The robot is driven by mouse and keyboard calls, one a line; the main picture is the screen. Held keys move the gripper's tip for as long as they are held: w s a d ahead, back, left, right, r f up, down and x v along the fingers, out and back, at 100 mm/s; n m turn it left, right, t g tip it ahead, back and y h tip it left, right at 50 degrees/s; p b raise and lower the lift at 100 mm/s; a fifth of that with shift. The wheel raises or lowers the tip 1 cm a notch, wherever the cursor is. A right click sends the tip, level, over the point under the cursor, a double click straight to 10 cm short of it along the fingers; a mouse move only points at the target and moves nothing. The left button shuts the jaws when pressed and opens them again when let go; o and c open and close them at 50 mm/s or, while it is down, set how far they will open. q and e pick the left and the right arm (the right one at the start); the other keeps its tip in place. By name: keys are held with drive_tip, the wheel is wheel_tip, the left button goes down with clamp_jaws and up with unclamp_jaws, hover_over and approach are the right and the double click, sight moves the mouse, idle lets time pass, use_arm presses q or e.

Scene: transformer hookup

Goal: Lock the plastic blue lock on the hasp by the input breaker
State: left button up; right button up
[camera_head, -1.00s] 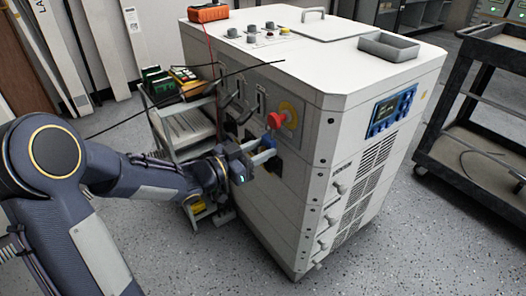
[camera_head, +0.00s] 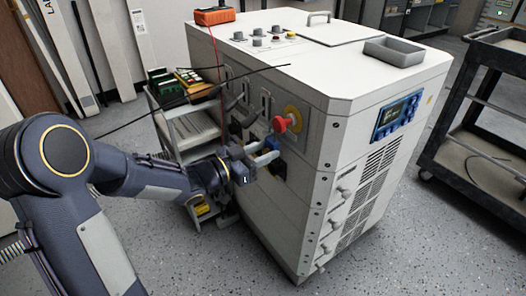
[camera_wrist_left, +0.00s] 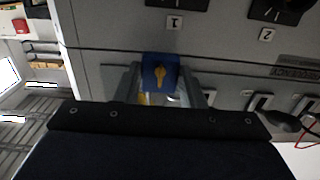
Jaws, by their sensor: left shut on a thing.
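The blue plastic lock (camera_wrist_left: 160,70) shows in the left wrist view with a yellow key-shaped mark on its face. It sits between the two grey fingers of my left gripper (camera_wrist_left: 163,88), which is shut on it. In the head view the lock (camera_head: 271,143) is a small blue patch at the front of the left gripper (camera_head: 262,155), close to the cabinet's left face and just below the red knob (camera_head: 280,124). The hasp cannot be made out clearly; the gripper and lock cover that area. My right gripper is not in view.
The white cabinet (camera_head: 330,165) carries a grey tray (camera_head: 393,50) and an orange meter (camera_head: 215,16) on top. A thin black rod or cable crosses near its left face. A shelf cart (camera_head: 190,130) stands behind my left arm; a dark cart (camera_head: 490,110) stands right.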

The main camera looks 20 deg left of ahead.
use_arm(q)
drive_tip(key=shift+w+a, duration=0.1)
drive_tip(key=shift+a, duration=0.05)
idle(0.3)
drive_tip(key=shift+w+a, duration=0.3)
drive_tip(key=shift+a, duration=0.05)
drive_tip(key=shift+f+b, duration=0.6)
drive_tip(key=shift+f, duration=0.4)
idle(0.8)
drive_tip(key=o, duration=1.2)
drive_tip(key=shift+c, duration=0.2)
drive_tip(key=shift+p+v, duration=0.4)
drive_tip(key=shift+v, duration=2.1)
